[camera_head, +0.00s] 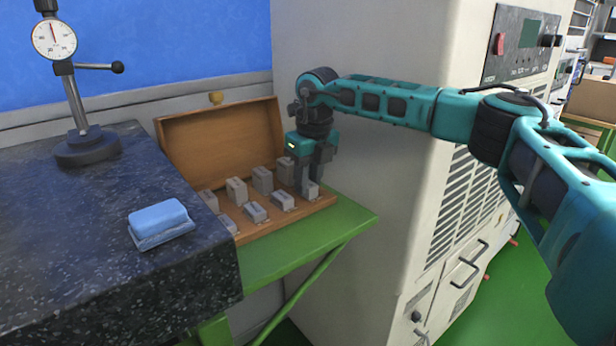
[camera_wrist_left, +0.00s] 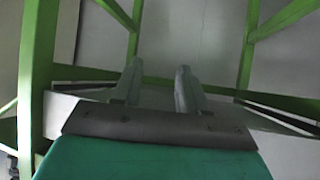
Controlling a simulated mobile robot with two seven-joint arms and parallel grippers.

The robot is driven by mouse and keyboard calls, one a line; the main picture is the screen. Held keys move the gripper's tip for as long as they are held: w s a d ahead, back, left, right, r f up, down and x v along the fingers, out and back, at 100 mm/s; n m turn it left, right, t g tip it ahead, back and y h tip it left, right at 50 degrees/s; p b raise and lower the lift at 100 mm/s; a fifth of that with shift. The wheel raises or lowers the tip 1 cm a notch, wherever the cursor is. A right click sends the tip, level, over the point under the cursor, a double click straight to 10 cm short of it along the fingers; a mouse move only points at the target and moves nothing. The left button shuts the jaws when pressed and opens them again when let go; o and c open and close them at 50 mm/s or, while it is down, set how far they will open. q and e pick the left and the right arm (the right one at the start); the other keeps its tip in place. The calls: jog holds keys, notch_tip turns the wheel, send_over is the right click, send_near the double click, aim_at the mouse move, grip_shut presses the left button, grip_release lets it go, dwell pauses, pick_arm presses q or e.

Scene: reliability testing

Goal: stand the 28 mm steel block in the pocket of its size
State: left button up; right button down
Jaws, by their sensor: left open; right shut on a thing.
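The wooden case (camera_head: 322,206) lies open on the green stand, with several grey steel blocks in two rows. My right gripper (camera_head: 309,181) points down over the right end of the case, shut on a grey steel block, mostly hidden by the fingers. I cannot tell whether the block's foot is in a pocket or just above it. The size marks are too small to read, so I cannot confirm which block is the 28 mm one. My left gripper (camera_wrist_left: 159,88) shows only in the left wrist view, open and empty.
The raised lid (camera_head: 222,150) stands behind the blocks. A dark granite plate (camera_head: 90,270) lies left of the case, bearing a blue-topped block (camera_head: 158,218) and a dial gauge stand (camera_head: 87,147). A beige machine cabinet (camera_head: 390,220) stands close on the right. Green frame bars (camera_wrist_left: 255,45) surround the left gripper.

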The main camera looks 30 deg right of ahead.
aim_at(313, 187)
jog(key=c, duration=0.8)
grip_release()
notch_tip(313, 187, up, 13)
jog(key=s, duration=0.2)
jog(key=shift+p, duration=0.4)
jog(key=shift+d+f, duration=0.1)
